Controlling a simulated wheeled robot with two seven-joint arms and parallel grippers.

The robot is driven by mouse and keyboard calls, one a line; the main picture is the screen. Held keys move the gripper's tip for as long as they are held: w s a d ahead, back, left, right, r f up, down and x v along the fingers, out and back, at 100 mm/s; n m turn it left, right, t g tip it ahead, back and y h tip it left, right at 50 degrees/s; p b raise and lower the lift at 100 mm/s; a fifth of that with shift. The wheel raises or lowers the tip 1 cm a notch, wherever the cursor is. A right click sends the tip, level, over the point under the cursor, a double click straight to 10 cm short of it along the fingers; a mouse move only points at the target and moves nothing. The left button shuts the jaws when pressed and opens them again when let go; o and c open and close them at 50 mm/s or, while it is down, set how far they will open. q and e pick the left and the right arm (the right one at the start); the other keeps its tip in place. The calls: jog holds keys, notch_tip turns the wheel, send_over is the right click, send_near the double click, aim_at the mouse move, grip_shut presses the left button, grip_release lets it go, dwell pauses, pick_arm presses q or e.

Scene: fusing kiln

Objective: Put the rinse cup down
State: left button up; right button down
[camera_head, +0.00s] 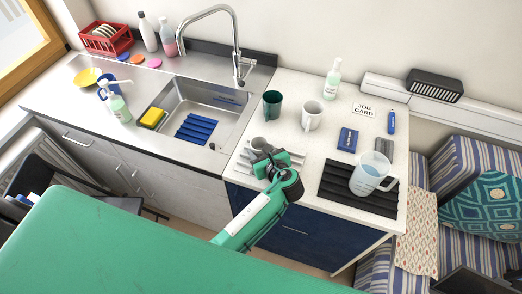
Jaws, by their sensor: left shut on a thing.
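My left gripper (266,159) is over the near left corner of the white counter. It is shut on a small grey cup (259,143), which I take to be the rinse cup. The cup is partly hidden by the gripper and looks about upright. It is at a pale ribbed mat (298,158); whether its base touches the mat cannot be seen. My right gripper is not in view.
Behind stand a dark green cup (272,102) and a white mug (312,115). A clear jug (370,174) stands on a black ribbed mat (337,186) to the right. A sink (211,103) lies left, with a tall tap (236,50).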

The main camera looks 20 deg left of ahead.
pick_arm(q)
jog(key=o, duration=1)
jog(key=shift+c, duration=0.2)
jog(key=b+v, duration=0.2)
jog(key=v, duration=1)
jog(key=shift+b, duration=0.3)
jog(key=shift+a, duration=0.1)
